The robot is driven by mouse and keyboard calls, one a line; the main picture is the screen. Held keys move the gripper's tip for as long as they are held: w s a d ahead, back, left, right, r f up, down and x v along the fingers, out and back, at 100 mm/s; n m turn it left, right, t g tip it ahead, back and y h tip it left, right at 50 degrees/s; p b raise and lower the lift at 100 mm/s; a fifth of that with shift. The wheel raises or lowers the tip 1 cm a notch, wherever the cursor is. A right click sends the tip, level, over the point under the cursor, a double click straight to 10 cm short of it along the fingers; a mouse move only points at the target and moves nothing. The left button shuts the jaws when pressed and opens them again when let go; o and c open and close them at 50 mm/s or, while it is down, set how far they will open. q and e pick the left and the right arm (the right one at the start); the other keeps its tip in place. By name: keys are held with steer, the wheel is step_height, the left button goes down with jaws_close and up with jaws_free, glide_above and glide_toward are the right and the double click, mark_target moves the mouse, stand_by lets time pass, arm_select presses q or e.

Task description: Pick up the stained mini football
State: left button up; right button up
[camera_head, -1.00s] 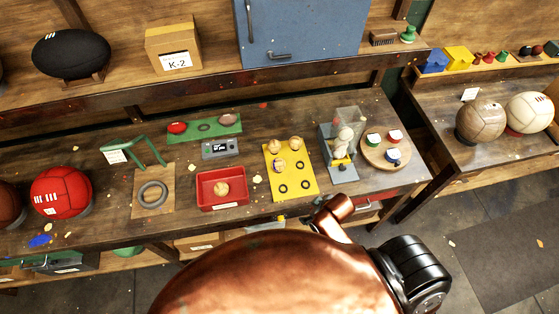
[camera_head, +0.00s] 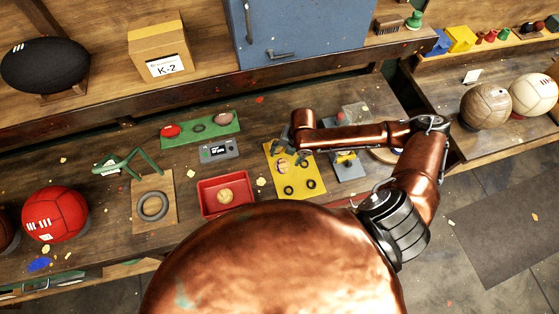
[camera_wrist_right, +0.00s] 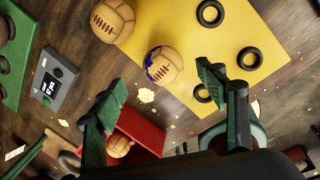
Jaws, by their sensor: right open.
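The stained mini football (camera_wrist_right: 164,65) is a small tan ball with a blue blotch on its left side. It sits at the edge of the yellow board (camera_wrist_right: 262,25). It also shows in the head view (camera_head: 282,167), just below my right gripper (camera_head: 287,148). In the wrist view my right gripper (camera_wrist_right: 162,82) is open and empty, with its green-grey fingers spread. The ball appears between and just beyond the fingertips, apart from them. A plain mini football (camera_wrist_right: 112,20) lies up and left of it. My left gripper is not in view.
Another mini football (camera_wrist_right: 118,145) lies in the red tray (camera_head: 204,202). Several black rings (camera_wrist_right: 210,13) lie on the yellow board. A grey device (camera_head: 220,150) stands to the left, and a grey stand (camera_head: 350,172) to the right of the board.

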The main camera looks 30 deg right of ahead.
mark_target(284, 162)
step_height(284, 162, down, 3)
steer(key=shift+r, duration=0.15)
steer(key=f, duration=0.2)
steer(key=a+f+p, duration=0.1)
steer(key=f, duration=0.1)
steer(key=shift+w+f, duration=0.1)
steer(key=shift+w, duration=0.1)
steer(key=shift+f, duration=0.25)
steer(key=c, duration=0.6)
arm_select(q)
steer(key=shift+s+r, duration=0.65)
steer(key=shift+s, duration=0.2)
arm_select(e)
steer(key=c, duration=0.7)
steer(key=shift+r, duration=0.1)
